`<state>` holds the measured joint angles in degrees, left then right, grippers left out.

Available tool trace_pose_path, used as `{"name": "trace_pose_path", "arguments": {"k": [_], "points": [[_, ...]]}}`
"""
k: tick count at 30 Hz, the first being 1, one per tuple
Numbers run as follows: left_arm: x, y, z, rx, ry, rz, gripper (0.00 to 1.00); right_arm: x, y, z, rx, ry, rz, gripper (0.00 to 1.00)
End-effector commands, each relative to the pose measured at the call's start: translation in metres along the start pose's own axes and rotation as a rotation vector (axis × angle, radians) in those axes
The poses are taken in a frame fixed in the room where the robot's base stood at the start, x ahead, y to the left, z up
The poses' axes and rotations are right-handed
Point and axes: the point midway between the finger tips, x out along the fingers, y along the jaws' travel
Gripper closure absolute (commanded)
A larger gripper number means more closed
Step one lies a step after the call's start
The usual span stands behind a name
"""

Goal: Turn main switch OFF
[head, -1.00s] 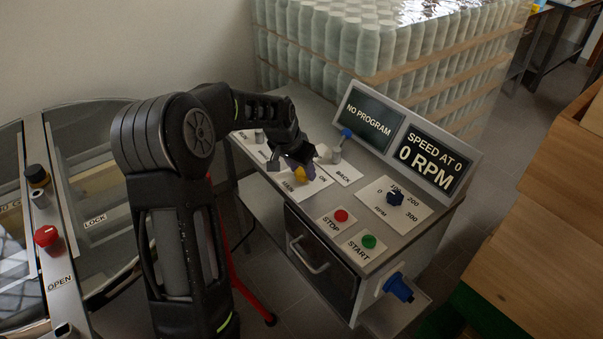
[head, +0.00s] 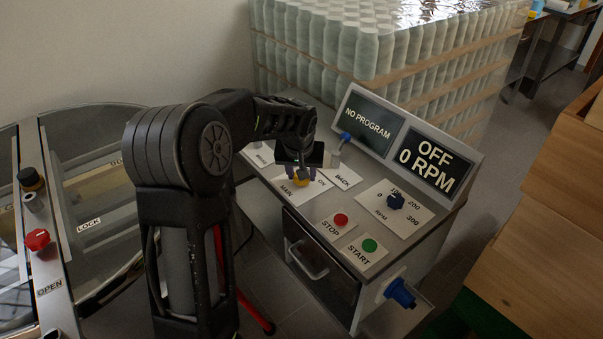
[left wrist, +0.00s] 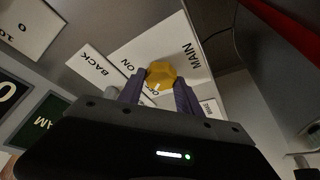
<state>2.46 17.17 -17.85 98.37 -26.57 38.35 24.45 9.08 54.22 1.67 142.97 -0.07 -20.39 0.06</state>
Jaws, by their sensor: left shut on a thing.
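The main switch is a yellow knob (head: 300,181) on a white plate marked MAIN (head: 287,193) at the near left of the control panel. It also shows in the left wrist view (left wrist: 161,73), between my fingertips. My left gripper (head: 299,173) is over the plate, shut on the yellow knob. The fingers hide part of the knob and of the ON/OFF lettering. The right display (head: 434,168) reads OFF and 0 RPM. The left display (head: 368,121) reads NO PROGRAM. My right gripper is not in view.
The panel also bears a red STOP button (head: 341,220), a green START button (head: 369,245), a blue RPM dial (head: 396,201) and a blue-tipped lever (head: 345,137). A blue plug (head: 400,293) juts from the front side. Wrapped bottles (head: 345,45) stand behind.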

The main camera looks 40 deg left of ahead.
Motion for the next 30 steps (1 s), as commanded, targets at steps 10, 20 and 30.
{"name": "trace_pose_path", "arguments": {"k": [10, 20, 30], "points": [[0.0, 0.0, -0.001, 0.0, 0.001, 0.001, 0.48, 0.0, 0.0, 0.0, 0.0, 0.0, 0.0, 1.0], [0.0, 0.0, 0.0, 0.0, 0.0, 0.001, 0.37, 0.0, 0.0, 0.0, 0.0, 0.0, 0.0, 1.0], [-0.026, 0.001, -0.001, 0.001, 0.004, 0.003, 0.37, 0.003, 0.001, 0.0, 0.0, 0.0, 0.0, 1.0]]}}
